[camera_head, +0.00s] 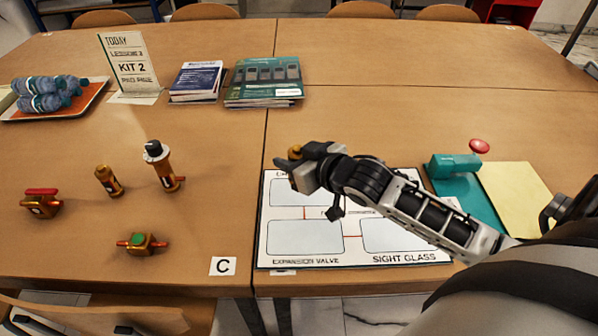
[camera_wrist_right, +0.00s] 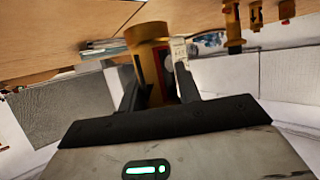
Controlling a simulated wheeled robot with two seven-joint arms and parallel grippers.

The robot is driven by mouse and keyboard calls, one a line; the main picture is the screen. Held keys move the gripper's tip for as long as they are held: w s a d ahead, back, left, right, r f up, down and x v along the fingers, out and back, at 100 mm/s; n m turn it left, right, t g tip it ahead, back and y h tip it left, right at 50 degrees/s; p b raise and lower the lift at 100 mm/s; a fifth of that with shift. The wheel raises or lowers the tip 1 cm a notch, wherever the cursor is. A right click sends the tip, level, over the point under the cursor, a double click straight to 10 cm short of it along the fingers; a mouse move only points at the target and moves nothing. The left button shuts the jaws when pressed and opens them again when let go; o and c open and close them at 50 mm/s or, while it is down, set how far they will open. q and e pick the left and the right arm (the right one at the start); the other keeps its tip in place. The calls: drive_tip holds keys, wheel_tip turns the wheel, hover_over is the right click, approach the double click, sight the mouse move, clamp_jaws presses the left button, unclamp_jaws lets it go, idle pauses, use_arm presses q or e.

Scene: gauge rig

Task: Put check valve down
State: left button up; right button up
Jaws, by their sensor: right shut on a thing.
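My right gripper (camera_head: 290,170) is shut on a small brass fitting, taken to be the check valve (camera_head: 295,152), above the upper left of the white diagram board (camera_head: 352,245). In the right wrist view the check valve (camera_wrist_right: 148,38) is a brass cylinder with a dark, red-edged label, between the two fingers (camera_wrist_right: 158,90). The board has outlined boxes; the lower ones read EXPANSION VALVE and SIGHT GLASS. My right arm hides much of its upper right part. My left gripper is not in view.
Several brass fittings stand at left: red-topped (camera_head: 40,203), plain cylinder (camera_head: 108,181), black-capped (camera_head: 163,168), green-topped (camera_head: 142,243). A teal tool (camera_head: 452,165) is right.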

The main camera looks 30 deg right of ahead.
drive_tip(key=d+f, duration=0.1)
drive_tip(key=w+d+f, duration=0.1)
drive_tip(key=f, duration=0.1)
drive_tip(key=shift+w, duration=0.2)
drive_tip(key=shift+w+d+f, duration=0.25)
drive_tip(key=shift+d+f, duration=0.05)
drive_tip(key=shift+f, duration=0.15)
wheel_tip(320, 180, down, 3)
drive_tip(key=shift+w+d+f, duration=0.1)
drive_tip(key=shift+d, duration=0.05)
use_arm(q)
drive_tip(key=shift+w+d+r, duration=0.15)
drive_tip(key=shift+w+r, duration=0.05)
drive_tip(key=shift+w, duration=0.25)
use_arm(e)
drive_tip(key=shift+f, duration=0.1)
use_arm(q)
drive_tip(key=shift+b, duration=0.3)
use_arm(e)
drive_tip(key=shift+f, duration=0.2)
drive_tip(key=o, duration=1)
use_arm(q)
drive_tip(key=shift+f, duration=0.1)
use_arm(e)
drive_tip(key=shift+o, duration=0.2)
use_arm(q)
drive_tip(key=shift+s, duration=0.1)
use_arm(e)
drive_tip(key=shift+r, duration=0.15)
